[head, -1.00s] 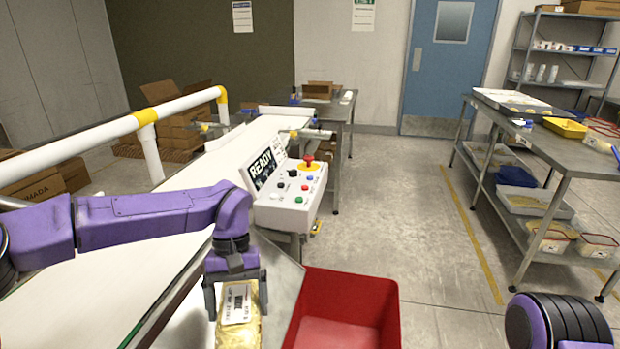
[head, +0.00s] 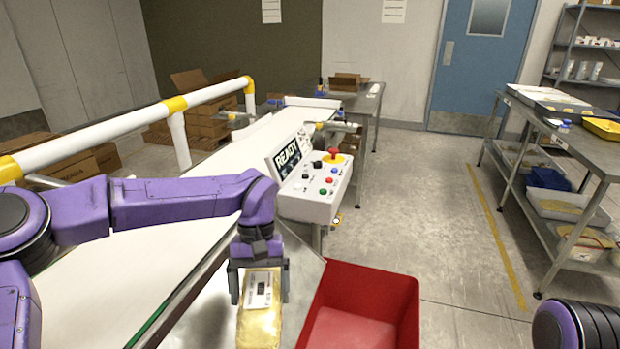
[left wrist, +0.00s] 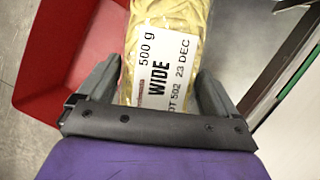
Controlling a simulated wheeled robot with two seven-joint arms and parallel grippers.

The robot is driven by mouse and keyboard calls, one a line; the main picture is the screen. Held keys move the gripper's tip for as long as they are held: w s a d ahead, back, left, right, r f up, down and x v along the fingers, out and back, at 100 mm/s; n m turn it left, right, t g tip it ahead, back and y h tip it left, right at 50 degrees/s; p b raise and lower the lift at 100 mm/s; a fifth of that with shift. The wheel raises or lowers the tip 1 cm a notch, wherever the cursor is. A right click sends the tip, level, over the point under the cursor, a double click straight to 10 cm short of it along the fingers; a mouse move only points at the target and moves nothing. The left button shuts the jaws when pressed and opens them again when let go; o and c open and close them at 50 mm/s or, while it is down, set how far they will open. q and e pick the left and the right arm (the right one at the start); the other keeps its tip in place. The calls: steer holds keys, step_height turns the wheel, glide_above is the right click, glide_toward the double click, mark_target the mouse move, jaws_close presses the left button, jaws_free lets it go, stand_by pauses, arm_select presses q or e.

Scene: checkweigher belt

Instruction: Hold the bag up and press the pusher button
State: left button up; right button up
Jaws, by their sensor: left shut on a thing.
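My left gripper (head: 259,283) is shut on a gold bag (head: 259,322) with a white label, held up beside the belt's near edge. In the left wrist view the bag (left wrist: 165,60) sits between the two fingers, its label reading "500 g WIDE". The control box (head: 314,192) stands beyond the gripper, with several coloured buttons, a red mushroom knob on yellow (head: 333,154) and a screen (head: 288,155) reading "READY". I cannot tell which button is the pusher's. Of my right arm only a purple and black part shows at the lower right corner; its gripper is out of view.
A red bin (head: 365,290) stands right of the held bag. The white belt (head: 130,262) runs away on the left, with a white and yellow rail (head: 110,125) behind it. A steel table (head: 560,145) with trays stands at right; the floor between is clear.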

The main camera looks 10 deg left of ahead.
stand_by(0.4)
jaws_close()
stand_by(1.6)
